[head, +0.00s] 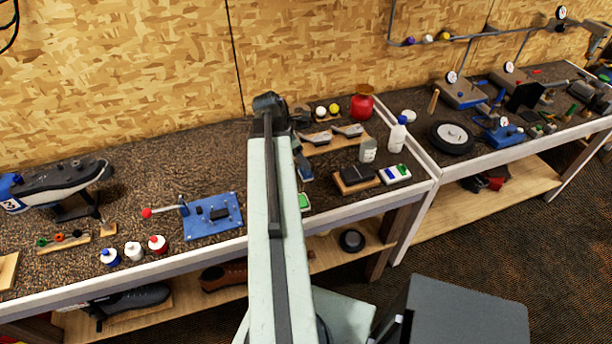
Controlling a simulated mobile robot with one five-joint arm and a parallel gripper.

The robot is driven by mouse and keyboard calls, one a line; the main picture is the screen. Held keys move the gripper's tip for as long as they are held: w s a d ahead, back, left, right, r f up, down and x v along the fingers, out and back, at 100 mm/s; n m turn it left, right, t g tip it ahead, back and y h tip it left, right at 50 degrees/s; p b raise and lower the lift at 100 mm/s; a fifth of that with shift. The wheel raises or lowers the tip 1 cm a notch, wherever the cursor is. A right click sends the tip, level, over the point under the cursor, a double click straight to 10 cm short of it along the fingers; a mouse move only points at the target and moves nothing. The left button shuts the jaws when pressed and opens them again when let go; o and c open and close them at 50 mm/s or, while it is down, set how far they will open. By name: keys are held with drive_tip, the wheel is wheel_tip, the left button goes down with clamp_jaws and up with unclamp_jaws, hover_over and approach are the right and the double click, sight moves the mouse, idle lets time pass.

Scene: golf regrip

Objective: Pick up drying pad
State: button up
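No item is clearly marked as the drying pad. A dark flat pad (357,175) lies on a small wooden block near the front right of the left bench, and I cannot tell for sure that it is the drying pad. It lies to the right of my pale arm. The dark far end of my arm (269,103) is over the back of the bench. I cannot make out gripper fingers or whether they hold anything. My arm hides part of the bench behind it.
A white tray (396,174), a grey container (368,150) and a white bottle (397,134) crowd the pad's right side. A red pot (362,105) stands behind. A blue plate fixture (212,216) lies left of my arm.

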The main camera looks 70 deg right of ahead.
drive_tip(key=b+x, duration=0.5)
drive_tip(key=shift+w+a+f, duration=0.1)
drive_tip(key=shift+a+f, duration=0.15)
drive_tip(key=shift+a, duration=0.1)
drive_tip(key=shift+r, duration=0.15)
drive_tip(key=c, duration=1.1)
wheel_tip(320, 180, up, 10)
drive_tip(key=p, duration=1)
